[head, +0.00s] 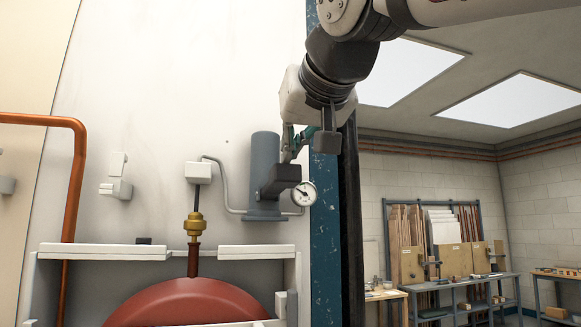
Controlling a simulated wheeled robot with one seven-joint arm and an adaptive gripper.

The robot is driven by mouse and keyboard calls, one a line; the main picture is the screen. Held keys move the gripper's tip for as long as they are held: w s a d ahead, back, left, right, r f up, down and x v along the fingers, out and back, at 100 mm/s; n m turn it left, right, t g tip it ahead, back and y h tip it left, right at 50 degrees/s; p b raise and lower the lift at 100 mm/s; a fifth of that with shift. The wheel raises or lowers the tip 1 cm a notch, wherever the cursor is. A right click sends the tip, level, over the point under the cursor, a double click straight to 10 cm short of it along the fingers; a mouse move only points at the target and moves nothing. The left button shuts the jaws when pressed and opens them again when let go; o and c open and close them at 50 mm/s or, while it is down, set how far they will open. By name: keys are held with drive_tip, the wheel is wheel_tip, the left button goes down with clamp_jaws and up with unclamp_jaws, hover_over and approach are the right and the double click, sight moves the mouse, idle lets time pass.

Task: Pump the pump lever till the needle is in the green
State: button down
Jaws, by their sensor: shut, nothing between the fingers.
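The pump is a blue-grey upright cylinder (264,160) on the white wall panel, left of the blue post. A small round gauge (303,193) with a white face sits at its lower right. Its needle is too small to read against any green band. My gripper (291,150) is shut and empty, reaching down in front of the pump's right side, above the gauge. A dark block (280,179) lies just below it, across the cylinder. I cannot tell whether it is part of the lever or of my fingers. The pump lever is not clearly distinguishable; my gripper may hide it.
A grey pipe (222,180) links the pump to a white box (198,173) above a brass fitting (194,225). A blue post (325,220) stands right of the pump. Workbenches (460,297) are far right.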

sight(293, 178)
drive_tip(key=shift+s+d+f+t+y+b, duration=0.15)
drive_tip(key=shift+f+t+b, duration=0.9)
drive_tip(key=shift+b, duration=1.7)
drive_tip(key=shift+s+f+t+y+b, duration=0.2)
drive_tip(key=shift+f+t+b, duration=0.25)
drive_tip(key=shift+f+b, duration=1.7)
drive_tip(key=f+t+b, duration=0.1)
drive_tip(key=b, duration=0.8)
drive_tip(key=shift+f+t+y, duration=0.15)
drive_tip(key=shift+t+y, duration=0.2)
drive_tip(key=shift+t, duration=0.05)
drive_tip(key=r+p, duration=0.1)
drive_tip(key=s+r+p, duration=0.1)
drive_tip(key=r, duration=0.1)
drive_tip(key=r+p, duration=0.1)
drive_tip(key=shift+s+d+r, duration=0.15)
drive_tip(key=shift+s+r, duration=0.05)
drive_tip(key=shift+s, duration=0.05)
drive_tip(key=v, duration=1)
drive_tip(key=shift+b, duration=0.3)
